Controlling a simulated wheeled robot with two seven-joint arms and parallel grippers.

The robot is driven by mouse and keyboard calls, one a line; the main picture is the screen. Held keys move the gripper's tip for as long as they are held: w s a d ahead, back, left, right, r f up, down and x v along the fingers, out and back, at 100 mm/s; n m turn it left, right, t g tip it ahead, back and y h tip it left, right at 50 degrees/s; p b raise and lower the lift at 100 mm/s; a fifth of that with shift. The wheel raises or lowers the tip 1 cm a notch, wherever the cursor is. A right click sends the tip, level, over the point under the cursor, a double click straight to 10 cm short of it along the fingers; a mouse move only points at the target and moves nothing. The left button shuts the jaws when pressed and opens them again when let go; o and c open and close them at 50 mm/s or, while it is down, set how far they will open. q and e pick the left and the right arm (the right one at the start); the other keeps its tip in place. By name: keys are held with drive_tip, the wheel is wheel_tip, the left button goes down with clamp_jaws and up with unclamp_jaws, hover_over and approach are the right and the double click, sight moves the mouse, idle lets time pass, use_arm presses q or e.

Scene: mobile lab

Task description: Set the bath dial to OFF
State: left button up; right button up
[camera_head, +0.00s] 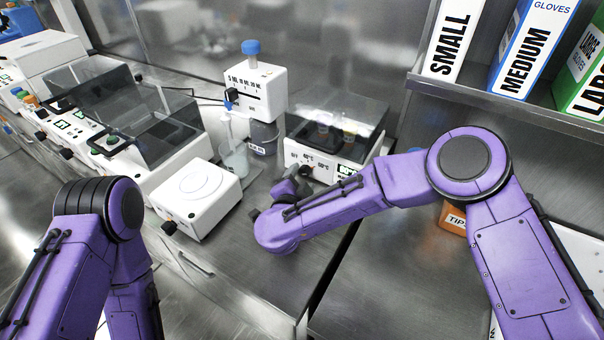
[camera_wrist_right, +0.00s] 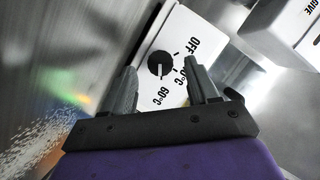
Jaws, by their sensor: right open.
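The bath (camera_head: 335,130) is a white box with a clear dark lid at the back centre of the bench in the head view. Its black round dial (camera_wrist_right: 160,63) shows in the right wrist view, on a white panel marked OFF, a middle temperature and 60°C. A pale mark on the dial seems to point towards 60°C, but it is small. My right gripper (camera_wrist_right: 161,82) is open, its two grey fingers to either side of the dial in that view, apparently not touching it. In the head view the right gripper (camera_head: 287,186) is at the bath's front. My left gripper is out of view.
A white device (camera_head: 195,198) with a round top plate stands left of the bath. A dispenser with a blue cap (camera_head: 251,48) and a beaker (camera_head: 236,160) are close by. Glove boxes (camera_head: 535,45) sit on a shelf at right.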

drive_tip(key=shift+x, duration=0.85)
drive_tip(key=c, duration=1)
drive_tip(key=shift+c, duration=0.2)
